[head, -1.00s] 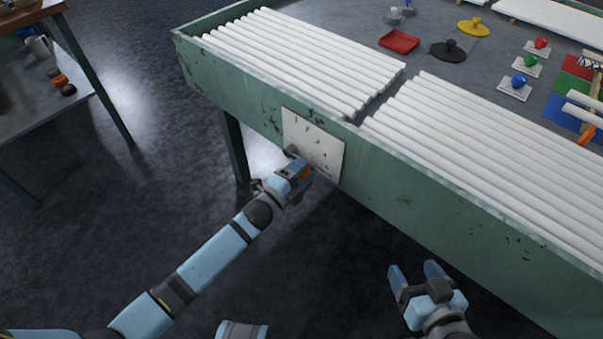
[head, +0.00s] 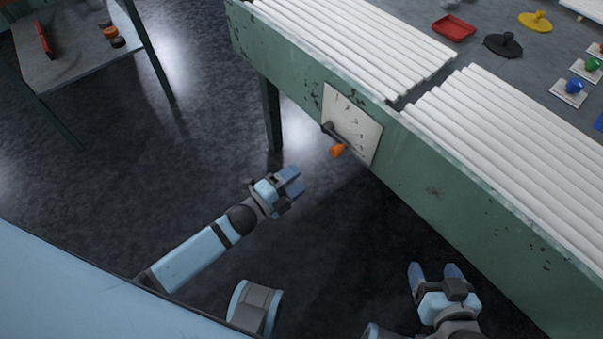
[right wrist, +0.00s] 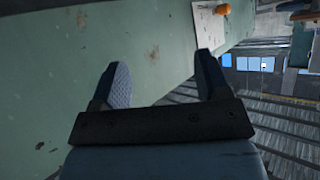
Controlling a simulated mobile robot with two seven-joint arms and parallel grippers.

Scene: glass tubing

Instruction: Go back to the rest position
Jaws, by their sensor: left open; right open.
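My left gripper (head: 292,182) is open and empty over the dark floor, in front of the green table side and apart from it. The lever with an orange knob (head: 338,150) sticks out from a worn white plate (head: 357,122) on that side, up and right of my left gripper. My right gripper (head: 436,270) is open and empty at the lower right, in front of the same side. The right wrist view shows its two fingers (right wrist: 160,85) apart with nothing between them. The orange knob also shows there at the top (right wrist: 222,9).
The green table (head: 440,185) carries rows of white tubes (head: 350,35). A red tray (head: 454,27), a black piece (head: 503,44) and a yellow piece (head: 535,22) lie behind them. A grey side table (head: 75,60) stands at the upper left. The floor between is clear.

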